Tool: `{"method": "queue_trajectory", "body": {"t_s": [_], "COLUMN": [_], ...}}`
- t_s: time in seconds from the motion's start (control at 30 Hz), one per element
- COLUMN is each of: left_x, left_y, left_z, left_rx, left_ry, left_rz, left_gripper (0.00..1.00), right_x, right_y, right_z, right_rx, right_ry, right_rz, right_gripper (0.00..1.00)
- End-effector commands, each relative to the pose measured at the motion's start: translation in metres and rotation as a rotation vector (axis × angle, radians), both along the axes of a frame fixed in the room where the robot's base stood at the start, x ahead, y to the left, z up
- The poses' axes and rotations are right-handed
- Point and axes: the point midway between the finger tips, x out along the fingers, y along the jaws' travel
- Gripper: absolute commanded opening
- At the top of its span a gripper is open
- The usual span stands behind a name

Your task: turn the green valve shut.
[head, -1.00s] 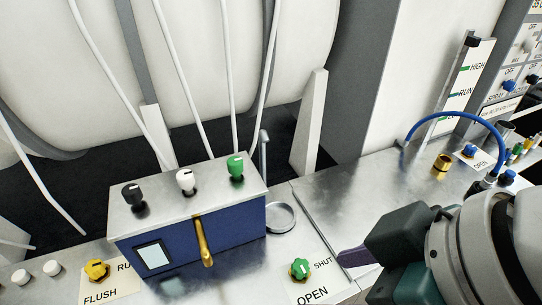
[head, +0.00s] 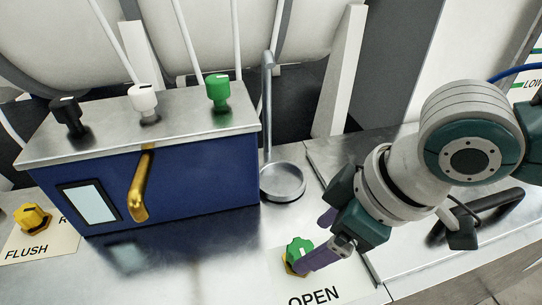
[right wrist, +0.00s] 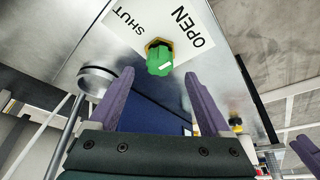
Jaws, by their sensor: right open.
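The green valve (head: 298,252) is a small knob on a yellow base, on a white label with OPEN below it in the head view. In the right wrist view the knob (right wrist: 160,62) lies between the words SHUT and OPEN, a short white mark on it. My right gripper (head: 316,242) is open and empty, its purple fingers close to the knob and partly hiding the label. In the right wrist view its fingertips (right wrist: 160,75) frame the knob from both sides; I see no contact. A purple piece at that view's right edge may be my left gripper.
A blue box (head: 190,185) with black, white and green knobs on top and a gold lever (head: 141,187) stands left of the valve. A round metal dish (head: 283,182) with a post is behind it. A yellow FLUSH knob (head: 32,217) is far left.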

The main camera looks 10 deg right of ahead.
Motion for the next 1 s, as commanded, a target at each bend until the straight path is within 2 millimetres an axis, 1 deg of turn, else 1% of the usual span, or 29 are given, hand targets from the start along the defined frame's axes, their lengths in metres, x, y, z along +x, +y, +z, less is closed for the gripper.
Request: {"method": "queue_trajectory", "body": {"t_s": [0.03,0.1,0.23,0.4,0.63,1.0], "left_x": [0.0,0.0,0.0,-0.001,-0.001,-0.001], "left_y": [0.001,0.001,0.002,0.002,0.002,0.001], "left_z": [-0.005,-0.008,-0.012,-0.013,-0.013,-0.013], "left_rx": [0.003,0.004,0.007,0.008,0.008,0.004], "left_ry": [0.001,0.0,0.001,0.001,0.002,0.003], "left_rz": [-0.001,-0.003,-0.004,-0.006,-0.006,-0.003], "left_gripper": [0.5,0.5,0.5,0.5,0.5,0.5], "right_x": [0.003,0.005,0.01,0.012,0.012,0.012], "right_y": [0.003,0.006,0.011,0.013,0.013,0.013], "right_z": [-0.011,-0.022,-0.035,-0.041,-0.041,-0.041], "right_rx": [0.0,-0.001,0.0,0.0,0.0,0.0], "right_ry": [0.001,0.001,0.0,-0.002,-0.002,-0.001], "right_rz": [-0.001,0.0,0.0,0.001,0.001,0.001], "right_gripper": [0.82,0.82,0.82,0.82,0.8,0.39]}}
